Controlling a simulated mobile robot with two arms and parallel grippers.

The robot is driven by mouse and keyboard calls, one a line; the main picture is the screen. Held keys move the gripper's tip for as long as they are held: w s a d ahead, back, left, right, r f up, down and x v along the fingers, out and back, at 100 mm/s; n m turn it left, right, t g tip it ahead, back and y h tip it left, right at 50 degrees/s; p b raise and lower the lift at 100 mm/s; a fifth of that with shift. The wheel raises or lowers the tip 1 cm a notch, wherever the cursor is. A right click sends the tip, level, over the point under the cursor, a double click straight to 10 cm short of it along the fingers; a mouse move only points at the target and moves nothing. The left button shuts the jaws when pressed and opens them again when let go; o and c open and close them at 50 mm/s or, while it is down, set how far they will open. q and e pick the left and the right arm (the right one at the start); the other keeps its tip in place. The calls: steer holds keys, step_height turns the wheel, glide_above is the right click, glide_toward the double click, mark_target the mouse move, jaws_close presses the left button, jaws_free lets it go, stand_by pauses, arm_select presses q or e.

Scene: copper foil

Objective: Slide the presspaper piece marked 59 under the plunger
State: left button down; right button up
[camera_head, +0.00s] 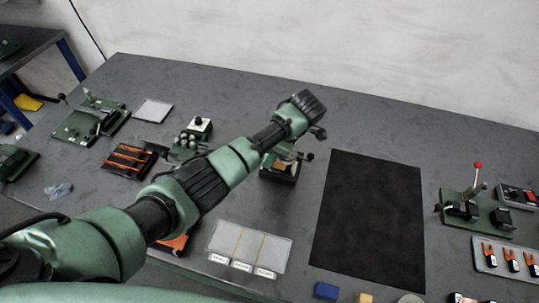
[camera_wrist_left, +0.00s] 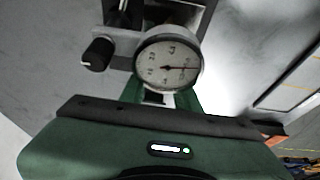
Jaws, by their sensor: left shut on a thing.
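My left arm reaches across the table, and its gripper (camera_head: 284,153) is down at the dial-gauge stand (camera_head: 278,174). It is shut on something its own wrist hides. In the left wrist view the round white gauge dial (camera_wrist_left: 167,66) stands just beyond my green gripper body (camera_wrist_left: 155,150), with a black knob (camera_wrist_left: 97,52) at its left. The plunger and my fingertips are hidden below the dial. I cannot make out the piece marked 59. A pale tray (camera_head: 249,243) with three labelled compartments lies at the front. My right gripper is out of view.
A black mat (camera_head: 371,222) lies right of the stand. A green lever press (camera_head: 473,211) stands at the right beside a grey rack (camera_head: 507,257). Left are a green fixture (camera_head: 92,118), a white pad (camera_head: 153,110) and a black tray with orange tools (camera_head: 127,160).

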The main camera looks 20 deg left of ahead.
mark_target(275, 164)
arm_select(q)
steer(key=shift+d, duration=0.7)
stand_by(0.6)
steer(key=c, duration=1.4)
jaws_free()
steer(key=shift+o, duration=0.3)
steer(key=shift+d, duration=0.1)
steer(key=shift+r, duration=0.1)
steer(key=shift+r+p, duration=1.4)
steer(key=shift+p, duration=0.45)
steer(key=o, duration=0.5)
